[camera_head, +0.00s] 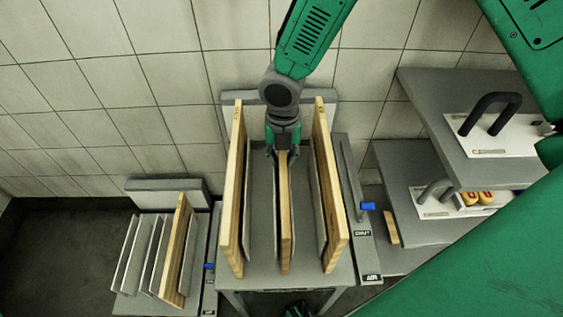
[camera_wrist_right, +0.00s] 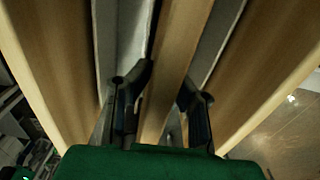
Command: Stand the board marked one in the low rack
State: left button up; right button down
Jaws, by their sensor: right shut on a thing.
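My right gripper (camera_head: 284,150) comes down from the top in the head view, shut on the upper edge of the middle board (camera_head: 286,220). In the right wrist view its two dark fingers (camera_wrist_right: 163,100) are on either side of this wooden board (camera_wrist_right: 178,45). The board stands upright in the larger rack (camera_head: 262,232), between grey dividers. Its marking cannot be read. The low rack (camera_head: 132,303) is at the lower left, with grey dividers and one wooden board (camera_head: 178,245) standing at its right side.
Two taller boards stand in the larger rack, a left one (camera_head: 234,190) and a right one (camera_head: 330,190). A side rail with a blue knob (camera_head: 368,206) is on its right. Grey shelves (camera_head: 440,90) with handled white plates are further right. A tiled wall is behind.

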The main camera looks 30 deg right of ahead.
pick_arm(q)
jog(key=shift+r+p, duration=0.9)
jog(key=shift+r, duration=0.05)
jog(key=shift+r+p, duration=1.3)
jog(key=shift+p, duration=0.05)
jog(key=shift+c, duration=0.2)
pick_arm(e)
notch_tip(320, 180, up, 18)
pick_arm(q)
jog(key=shift+s, duration=0.1)
